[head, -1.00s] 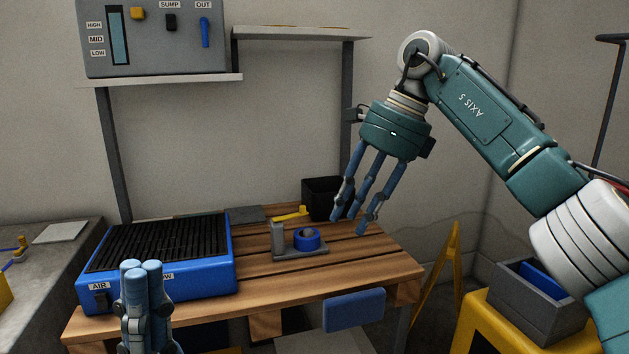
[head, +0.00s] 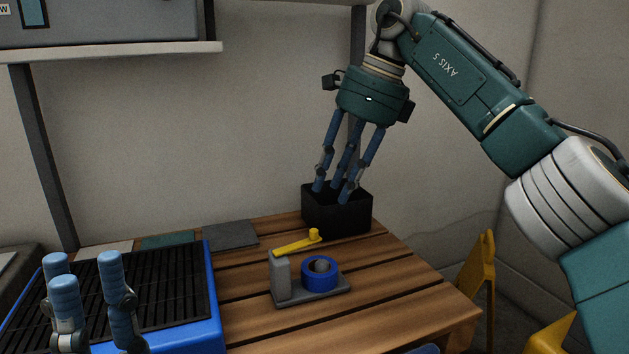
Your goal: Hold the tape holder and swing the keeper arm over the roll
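The tape holder (head: 340,289) stands on the wooden table: a flat grey base with a grey post (head: 280,279) at its left. A blue tape roll (head: 320,274) sits on the base, right of the post. The yellow keeper arm (head: 293,245) runs from the post top toward the back right, off the roll, with a knob at its end. My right gripper (head: 333,190) has its fingers apart and empty, pointing down above and behind the holder, overlapping the black bin. My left gripper (head: 86,262) is at lower left, fingers apart, pointing up, far from the holder.
A black bin (head: 338,213) stands at the table's back, behind the holder. A blue dryer with a black grille (head: 165,280) is at left. Flat dark pads (head: 230,236) lie at the back edge. The table (head: 400,295) is clear right of the holder.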

